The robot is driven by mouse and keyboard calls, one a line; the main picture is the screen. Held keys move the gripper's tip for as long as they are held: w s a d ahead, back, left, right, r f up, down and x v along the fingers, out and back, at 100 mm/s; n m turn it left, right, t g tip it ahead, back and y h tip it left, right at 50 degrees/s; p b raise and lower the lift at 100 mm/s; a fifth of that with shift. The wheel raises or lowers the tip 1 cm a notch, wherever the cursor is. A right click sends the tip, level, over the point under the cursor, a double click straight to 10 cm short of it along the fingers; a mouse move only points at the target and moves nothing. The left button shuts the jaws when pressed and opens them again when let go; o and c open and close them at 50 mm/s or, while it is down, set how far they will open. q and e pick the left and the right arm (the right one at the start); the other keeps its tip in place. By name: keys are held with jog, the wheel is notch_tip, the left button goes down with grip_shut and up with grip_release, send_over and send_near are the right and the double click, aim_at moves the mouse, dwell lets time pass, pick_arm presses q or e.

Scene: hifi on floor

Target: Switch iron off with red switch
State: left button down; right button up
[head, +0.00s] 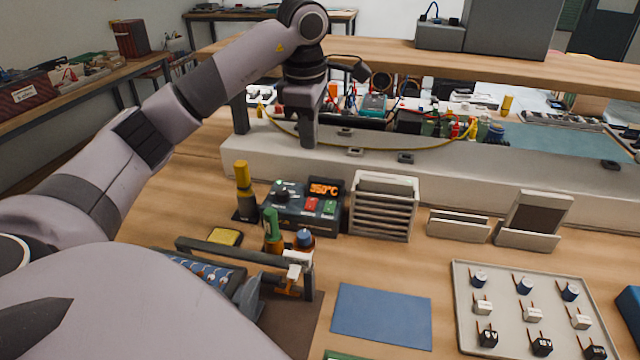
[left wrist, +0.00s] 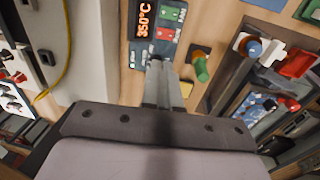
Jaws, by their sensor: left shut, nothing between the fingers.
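The soldering station (head: 285,212) is a dark teal box on the bench with a lit orange "350°C" display (head: 325,189). Its red switch (head: 312,204) sits below the display, beside a green one (head: 329,208). A black knob is at its left. In the left wrist view the red switch (left wrist: 165,33) and display (left wrist: 144,20) show just beyond the fingers. My left gripper (head: 308,143) points down above and behind the station; its fingers (left wrist: 156,68) are shut and empty. I cannot tell whether they touch the station. My right gripper is not in view.
A yellow-handled tool (head: 243,178) stands left of the station. A green-handled tool (head: 272,225) and a board holder (head: 295,262) stand in front. A slotted white rack (head: 384,205) is close on the right. A raised shelf (head: 420,155) runs behind. A blue mat (head: 382,315) lies bare in front.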

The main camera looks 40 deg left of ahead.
aim_at(312, 200)
pick_arm(q)
jog(key=shift+s, duration=0.1)
jog(key=f, duration=0.4)
jog(key=w+f, duration=0.1)
jog(key=f, duration=0.9)
jog(key=shift+w+a, duration=0.25)
jog(key=shift+a, duration=0.15)
